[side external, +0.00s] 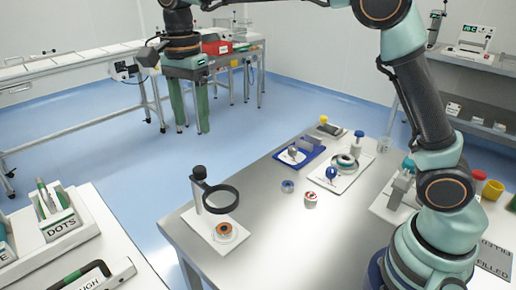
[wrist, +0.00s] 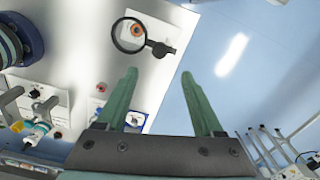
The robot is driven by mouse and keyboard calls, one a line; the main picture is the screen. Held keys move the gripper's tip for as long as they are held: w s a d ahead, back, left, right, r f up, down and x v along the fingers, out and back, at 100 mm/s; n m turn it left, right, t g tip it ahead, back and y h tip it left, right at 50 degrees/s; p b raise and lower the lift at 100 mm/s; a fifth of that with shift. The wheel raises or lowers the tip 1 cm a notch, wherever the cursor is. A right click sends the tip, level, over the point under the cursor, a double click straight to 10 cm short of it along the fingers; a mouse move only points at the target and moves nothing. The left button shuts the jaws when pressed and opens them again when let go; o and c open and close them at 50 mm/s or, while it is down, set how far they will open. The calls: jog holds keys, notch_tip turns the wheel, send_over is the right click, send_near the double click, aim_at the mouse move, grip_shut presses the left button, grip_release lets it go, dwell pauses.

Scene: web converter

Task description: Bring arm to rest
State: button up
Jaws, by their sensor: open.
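My gripper (side external: 190,128) hangs from my raised arm at the upper left of the side external view, its two green fingers pointing down. It appears in front of the conveyor tables and the blue floor, apart from the worktable (side external: 262,215). In the wrist view, my gripper (wrist: 158,74) has its fingers spread with nothing between them. Floor and the table edge show behind the gap. The worktable also shows in the wrist view (wrist: 172,75), to the left of the fingers and partly hidden behind one of them.
A magnifier stand (side external: 205,197) with a black ring stands beside an orange-cored roll (side external: 225,232) on the near table corner. A blue tray (side external: 311,155), small rolls and plates lie further back. A side bench (side external: 92,235) holds a caddy. Floor between is clear.

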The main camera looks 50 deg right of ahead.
jog(key=shift+r, duration=0.15)
jog(key=s+d+r+n+t, duration=0.3)
jog(key=s+d+n, duration=0.4)
jog(key=d, duration=0.2)
jog(key=s+d+f+n+t, duration=0.2)
jog(key=s+d+f+n, duration=0.3)
jog(key=s+n, duration=0.3)
jog(key=shift+s+d+f+t, duration=0.25)
jog(key=shift+s+d, duration=0.3)
jog(key=shift+s, duration=0.45)
